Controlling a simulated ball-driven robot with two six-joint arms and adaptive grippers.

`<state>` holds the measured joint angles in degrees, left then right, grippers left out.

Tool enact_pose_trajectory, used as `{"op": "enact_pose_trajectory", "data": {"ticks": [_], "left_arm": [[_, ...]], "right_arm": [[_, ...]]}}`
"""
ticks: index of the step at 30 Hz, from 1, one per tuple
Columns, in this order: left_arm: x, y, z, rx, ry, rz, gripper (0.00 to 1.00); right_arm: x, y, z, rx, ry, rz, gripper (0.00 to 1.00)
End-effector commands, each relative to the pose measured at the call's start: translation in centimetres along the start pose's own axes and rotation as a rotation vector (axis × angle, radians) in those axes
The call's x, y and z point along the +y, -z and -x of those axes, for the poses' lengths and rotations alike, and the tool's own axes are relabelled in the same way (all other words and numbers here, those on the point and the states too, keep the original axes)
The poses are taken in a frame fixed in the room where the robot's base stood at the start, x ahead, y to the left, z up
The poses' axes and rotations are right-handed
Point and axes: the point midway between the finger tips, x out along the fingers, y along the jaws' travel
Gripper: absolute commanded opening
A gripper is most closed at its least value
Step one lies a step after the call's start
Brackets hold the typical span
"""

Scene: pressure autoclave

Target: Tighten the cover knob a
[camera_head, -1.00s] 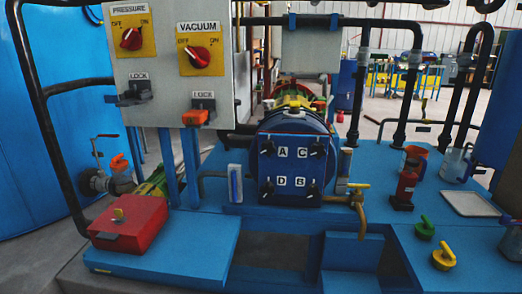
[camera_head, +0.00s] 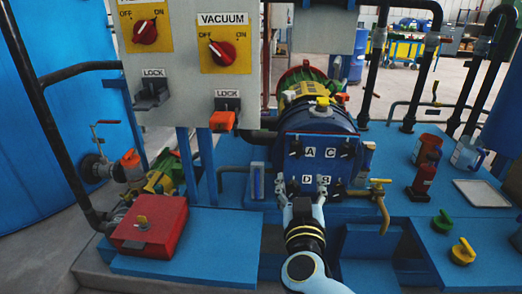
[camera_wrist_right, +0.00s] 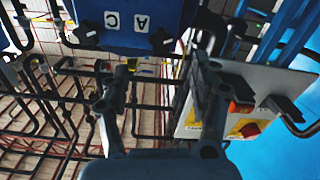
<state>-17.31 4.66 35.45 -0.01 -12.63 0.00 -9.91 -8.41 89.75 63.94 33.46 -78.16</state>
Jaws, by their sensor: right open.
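The blue autoclave cover (camera_head: 321,165) faces me, with white labels A, C, D and B and black knobs at its corners. Cover knob A (camera_head: 295,147) is at the upper left, beside the label A. It also shows in the right wrist view (camera_wrist_right: 161,40), where the cover appears upside down. My right gripper (camera_head: 303,187) is open and empty, in front of the cover's lower part, and overlaps the D and B labels and lower knobs. Its fingers (camera_wrist_right: 160,80) spread below the cover's edge in the wrist view, apart from knob A. My left gripper is not in view.
A grey panel (camera_head: 185,85) with red switches stands left of the cover. A brass tap (camera_head: 380,196) is close on the right. A red box (camera_head: 150,225) sits on the blue base at left.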

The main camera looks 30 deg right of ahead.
Motion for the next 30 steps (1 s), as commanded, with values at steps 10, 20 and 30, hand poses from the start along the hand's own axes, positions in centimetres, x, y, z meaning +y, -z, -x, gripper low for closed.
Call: {"op": "enact_pose_trajectory", "data": {"ticks": [10, 20, 30], "left_arm": [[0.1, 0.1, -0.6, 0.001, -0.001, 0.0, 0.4], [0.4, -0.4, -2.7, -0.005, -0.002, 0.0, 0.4], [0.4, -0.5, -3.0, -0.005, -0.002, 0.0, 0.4]], "right_arm": [[-0.5, 1.0, -4.0, 0.01, 0.0, -0.012, 0.63], [-0.5, 0.9, -9.8, 0.007, 0.002, -0.011, 0.63], [-0.4, 1.1, -11.1, 0.005, 0.002, -0.011, 0.63]]}}
